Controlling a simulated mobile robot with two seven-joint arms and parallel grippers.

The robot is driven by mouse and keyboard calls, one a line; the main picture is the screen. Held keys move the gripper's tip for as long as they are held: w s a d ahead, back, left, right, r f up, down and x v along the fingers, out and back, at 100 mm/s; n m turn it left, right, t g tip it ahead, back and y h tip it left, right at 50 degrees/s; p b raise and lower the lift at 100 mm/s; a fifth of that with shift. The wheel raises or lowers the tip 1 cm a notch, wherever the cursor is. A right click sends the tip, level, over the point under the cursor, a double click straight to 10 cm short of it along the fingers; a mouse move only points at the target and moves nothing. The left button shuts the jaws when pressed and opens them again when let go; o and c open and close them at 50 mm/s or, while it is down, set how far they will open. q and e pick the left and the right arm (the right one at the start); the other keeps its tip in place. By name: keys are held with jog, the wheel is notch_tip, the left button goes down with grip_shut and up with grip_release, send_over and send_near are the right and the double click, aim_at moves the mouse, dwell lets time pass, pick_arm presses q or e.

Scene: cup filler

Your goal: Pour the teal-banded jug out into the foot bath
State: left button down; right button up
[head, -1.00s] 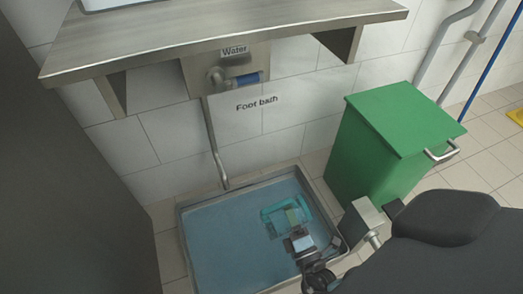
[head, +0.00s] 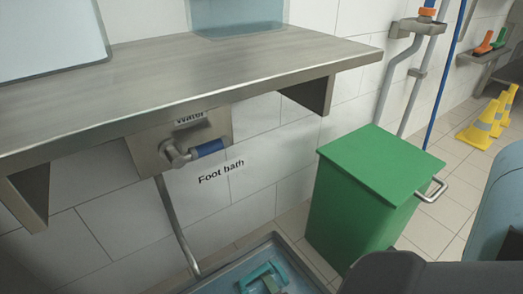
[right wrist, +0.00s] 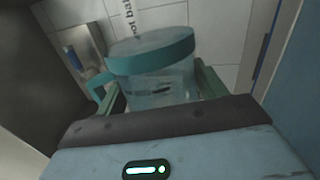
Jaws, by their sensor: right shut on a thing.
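The teal-banded jug (head: 262,274) shows at the bottom edge of the head view, over the foot bath (head: 222,281). The foot bath is a metal-rimmed tray on the floor, mostly cut off by the picture edge. In the right wrist view the jug (right wrist: 155,62) has a clear body, a teal band at its mouth and a teal handle at left. My right gripper (right wrist: 155,92) is shut on its body, with green fingers on both sides. The wall lettering runs sideways there, so the jug looks tipped over. I cannot tell how much it holds. My left gripper is not in view.
A steel counter (head: 190,75) overhangs the bath, with a water tap (head: 180,152) and pipe below it. A green lidded bin (head: 370,190) stands right of the bath. Yellow cones (head: 492,118) stand farther right.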

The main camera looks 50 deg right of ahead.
jog(key=shift+d+m, duration=0.3)
jog(key=shift+m, duration=0.5)
jog(key=m, duration=0.2)
jog(key=m+h, duration=0.1)
jog(key=d+m+g, duration=0.1)
jog(key=m, duration=0.1)
jog(key=shift+s+f+m, duration=0.15)
jog(key=shift+f+m, duration=0.05)
jog(key=shift+m, duration=0.1)
jog(key=m, duration=0.5)
jog(key=shift+a+r+m+g+h, duration=0.3)
jog(key=shift+a+r+g+h, duration=0.1)
jog(key=a+m, duration=0.1)
jog(key=m, duration=0.1)
jog(key=a+m+g, duration=0.1)
jog(key=m, duration=0.1)
jog(key=shift+w+a+r+m, duration=0.1)
jog(key=shift+w+m, duration=0.2)
jog(key=shift+w, duration=0.1)
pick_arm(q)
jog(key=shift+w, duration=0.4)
pick_arm(e)
jog(key=shift+w+a+m+g, duration=0.15)
jog(key=shift+a+m, duration=0.2)
jog(key=shift+m, duration=0.35)
jog(key=shift+a+m+g, duration=0.15)
jog(key=shift+a+m, duration=0.15)
jog(key=shift+m, duration=0.4)
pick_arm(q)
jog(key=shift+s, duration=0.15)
